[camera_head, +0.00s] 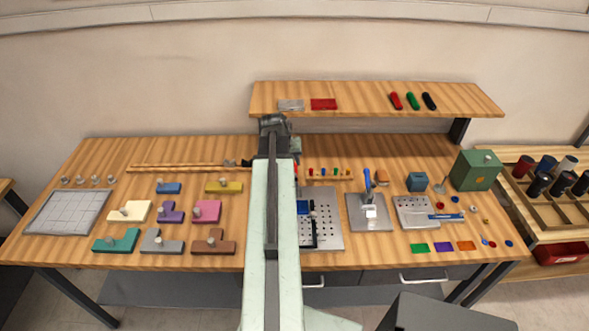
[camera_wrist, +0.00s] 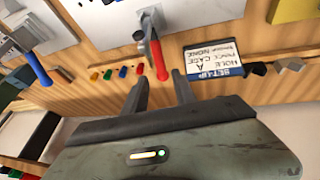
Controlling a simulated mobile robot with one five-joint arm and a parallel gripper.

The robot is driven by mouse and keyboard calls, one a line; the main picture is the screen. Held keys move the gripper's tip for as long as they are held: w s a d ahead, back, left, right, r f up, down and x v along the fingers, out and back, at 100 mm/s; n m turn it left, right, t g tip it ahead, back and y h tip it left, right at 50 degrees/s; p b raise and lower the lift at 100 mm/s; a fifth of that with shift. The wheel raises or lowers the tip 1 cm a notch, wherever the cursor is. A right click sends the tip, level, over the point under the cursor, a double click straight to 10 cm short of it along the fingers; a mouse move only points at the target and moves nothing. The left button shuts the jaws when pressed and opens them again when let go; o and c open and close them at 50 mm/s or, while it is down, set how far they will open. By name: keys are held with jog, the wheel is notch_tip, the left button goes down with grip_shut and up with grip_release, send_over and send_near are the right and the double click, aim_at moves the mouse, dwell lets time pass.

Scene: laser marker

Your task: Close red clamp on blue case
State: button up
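The red clamp handle (camera_wrist: 157,58) shows in the wrist view, with metal linkage at its upper end above a pale plate (camera_wrist: 112,24). My gripper (camera_wrist: 159,78) is open, and the handle's lower end appears between or just beyond its fingertips; contact cannot be told. In the head view, a small red part (camera_head: 296,145) beside my arm may be this handle. The blue case (camera_head: 303,207) sits on the perforated plate (camera_head: 333,232), partly hidden by my arm. I cannot make out the case in the wrist view. My fingertips are hidden in the head view.
A setup card (camera_wrist: 213,60) stands right of the red handle. A blue-handled tool (camera_wrist: 35,70) and several small coloured pegs (camera_wrist: 108,74) are to the left. A shelf (camera_head: 360,98) overhangs the table's back. Coloured blocks (camera_head: 207,211) occupy the table's left side.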

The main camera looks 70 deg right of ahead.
jog(key=b+x, duration=0.7)
jog(key=x, duration=0.1)
jog(key=shift+w+a+f, duration=0.1)
grip_shut()
jog(key=shift+w+r, duration=0.1)
jog(key=shift+r, duration=0.1)
dwell(1.0)
